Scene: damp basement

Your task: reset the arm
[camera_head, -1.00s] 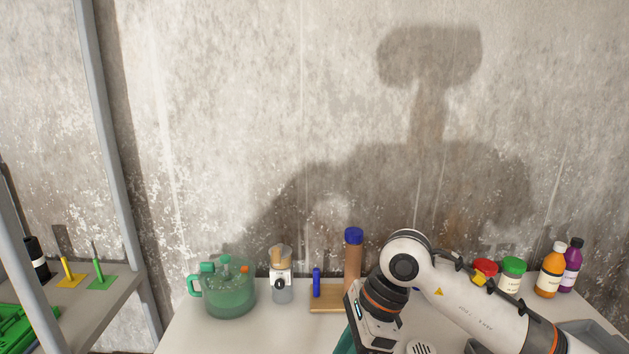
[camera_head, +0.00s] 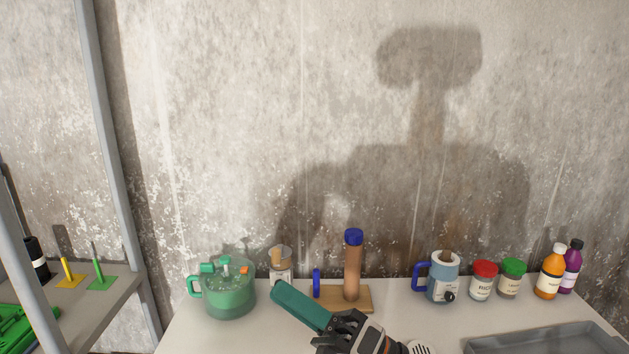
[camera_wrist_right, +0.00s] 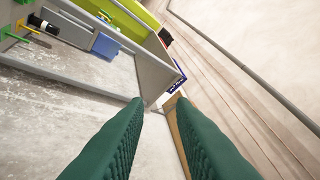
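My right gripper (camera_head: 283,294) is low in the middle of the head view, its green finger pointing up and left in front of the worktable's items. In the right wrist view the two ribbed green fingers (camera_wrist_right: 160,103) are spread apart with nothing between them. My left gripper is not in view.
The white table (camera_head: 215,338) holds a green pot (camera_head: 230,296), a small blender (camera_head: 280,268), a wooden stand (camera_head: 361,298) with a brown post, a blue-grey mug-like appliance (camera_head: 442,283), a red-lidded jar (camera_head: 483,284), bottles (camera_head: 549,275) and a grey tray (camera_head: 540,342). A shelf (camera_head: 105,305) stands left.

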